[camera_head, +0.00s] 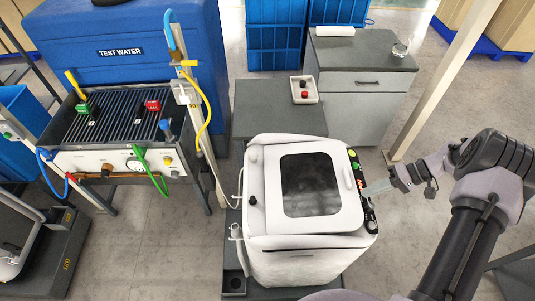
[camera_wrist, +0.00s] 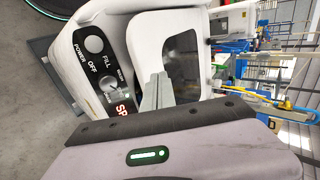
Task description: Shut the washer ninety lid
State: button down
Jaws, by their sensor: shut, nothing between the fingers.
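The white top-loading washer (camera_head: 300,264) stands at the centre of the head view. Its lid (camera_head: 310,186), a white frame around a dark window, lies over the top opening. I cannot tell whether it sits fully flush. The lid also shows in the wrist view (camera_wrist: 182,57). A black control panel (camera_head: 361,190) runs along the washer's right side; in the wrist view the panel (camera_wrist: 112,86) shows a knob and red display. My gripper (camera_head: 372,189) is shut and empty, over or beside this panel, to the right of the lid. Its fingertips (camera_wrist: 157,88) point towards the lid.
Left stands a ribbed bench (camera_head: 120,120) with coloured hoses, before a blue test-water tank (camera_head: 130,40). Behind the washer are a low grey surface (camera_head: 275,105) with a two-button box (camera_head: 304,90) and a grey cabinet (camera_head: 365,105). A pale post (camera_head: 440,80) rises at right.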

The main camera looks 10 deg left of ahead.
jog(key=b, duration=0.3)
send_over(364, 206)
notch_tip(364, 206, down, 5)
jog(key=shift+a+f, duration=0.1)
jog(key=shift+a, duration=0.05)
jog(key=shift+f+b, duration=0.65)
jog(key=shift+f, duration=0.2)
jog(key=shift+f, duration=0.1)
